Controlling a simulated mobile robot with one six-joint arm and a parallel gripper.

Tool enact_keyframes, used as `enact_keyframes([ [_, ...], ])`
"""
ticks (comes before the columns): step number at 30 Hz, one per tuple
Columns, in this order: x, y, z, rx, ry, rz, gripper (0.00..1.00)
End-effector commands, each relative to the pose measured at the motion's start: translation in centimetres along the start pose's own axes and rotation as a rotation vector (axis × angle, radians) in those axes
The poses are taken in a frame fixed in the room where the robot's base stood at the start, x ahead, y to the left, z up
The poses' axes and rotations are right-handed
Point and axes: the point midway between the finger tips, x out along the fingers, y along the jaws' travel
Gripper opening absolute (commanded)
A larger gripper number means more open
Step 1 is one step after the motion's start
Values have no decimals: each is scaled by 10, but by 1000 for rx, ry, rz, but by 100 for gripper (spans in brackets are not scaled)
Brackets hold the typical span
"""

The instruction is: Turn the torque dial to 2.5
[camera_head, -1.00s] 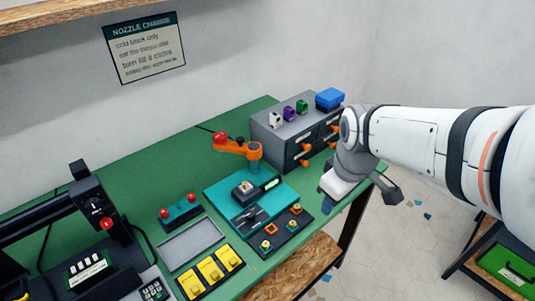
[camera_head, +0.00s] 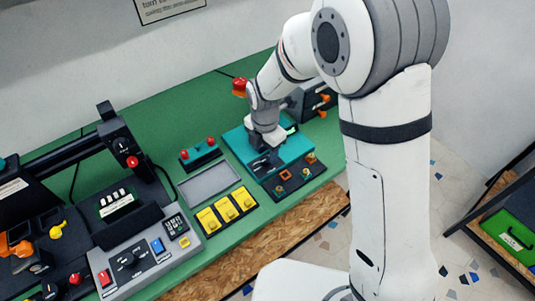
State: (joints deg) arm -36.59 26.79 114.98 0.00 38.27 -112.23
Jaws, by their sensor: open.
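My gripper (camera_head: 266,145) is open and points down over the teal nozzle fixture (camera_head: 236,147), which it partly covers. The fixture's red knob (camera_head: 240,87) shows just left of my wrist. The orange swing arm that bears this knob is almost wholly hidden behind my arm. I cannot read any torque scale or the value 2.5, and I cannot tell for sure which knob is the torque dial.
The grey drawer cabinet (camera_head: 322,97) is behind my arm. The green bench (camera_head: 160,110) is clear at the back.

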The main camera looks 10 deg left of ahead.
Motion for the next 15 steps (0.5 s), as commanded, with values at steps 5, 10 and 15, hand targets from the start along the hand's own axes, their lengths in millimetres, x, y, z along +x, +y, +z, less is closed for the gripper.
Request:
enact_keyframes([
  [5,23,-1,0,2,1,-2,49],
  [10,32,-1,1,3,0,0,49],
  [15,33,-1,1,4,0,1,49],
])
